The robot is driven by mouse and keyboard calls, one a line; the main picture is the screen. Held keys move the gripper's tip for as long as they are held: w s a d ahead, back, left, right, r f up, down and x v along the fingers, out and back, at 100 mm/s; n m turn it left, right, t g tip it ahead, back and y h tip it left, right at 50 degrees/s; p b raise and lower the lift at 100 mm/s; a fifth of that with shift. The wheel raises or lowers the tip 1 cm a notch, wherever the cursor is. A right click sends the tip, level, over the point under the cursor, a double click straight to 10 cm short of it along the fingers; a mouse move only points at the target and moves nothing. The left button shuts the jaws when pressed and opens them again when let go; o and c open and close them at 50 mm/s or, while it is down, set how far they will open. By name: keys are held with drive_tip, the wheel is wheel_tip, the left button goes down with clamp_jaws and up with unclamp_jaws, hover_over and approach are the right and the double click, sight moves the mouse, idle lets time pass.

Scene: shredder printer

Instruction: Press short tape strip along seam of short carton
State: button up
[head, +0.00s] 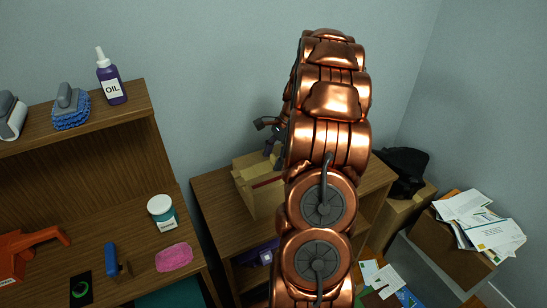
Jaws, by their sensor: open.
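A tan carton (266,205) stands on a brown wooden cabinet, partly hidden behind my copper arm. A thin dark red strip (267,182) shows on its upper part; I cannot tell whether it is the tape strip or how firmly it lies there. The carton's seam is not clear. My gripper (270,136) is dark and partly hidden by the arm. It appears above the carton's far side, open. Whether it touches the carton cannot be told.
The wooden cabinet top (212,190) has bare room left of the carton. A desk at left holds an orange tool (35,243), a white-lidded jar (162,212) and a pink pad (174,257). An oil bottle (111,80) stands on its upper shelf. A paper-filled box (465,240) stands at right.

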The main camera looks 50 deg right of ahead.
drive_tip(key=v, duration=1.2)
drive_tip(key=shift+a, duration=0.15)
drive_tip(key=s+a+r+n+g+h, duration=0.15)
drive_tip(key=a+n, duration=0.35)
drive_tip(key=a, duration=0.7)
drive_tip(key=s+a+r+n+g, duration=0.15)
drive_tip(key=a+n, duration=0.35)
drive_tip(key=a, duration=0.8)
drive_tip(key=s+a+f+n+h, duration=0.1)
drive_tip(key=s+a+f+n, duration=0.1)
drive_tip(key=s+a+n, duration=0.3)
drive_tip(key=s+a+f+n+h, duration=0.2)
drive_tip(key=s+a+n, duration=0.4)
drive_tip(key=s, duration=0.8)
drive_tip(key=shift+s+a+f+n, duration=0.2)
drive_tip(key=shift+a+f+n, duration=0.15)
drive_tip(key=shift+n, duration=0.05)
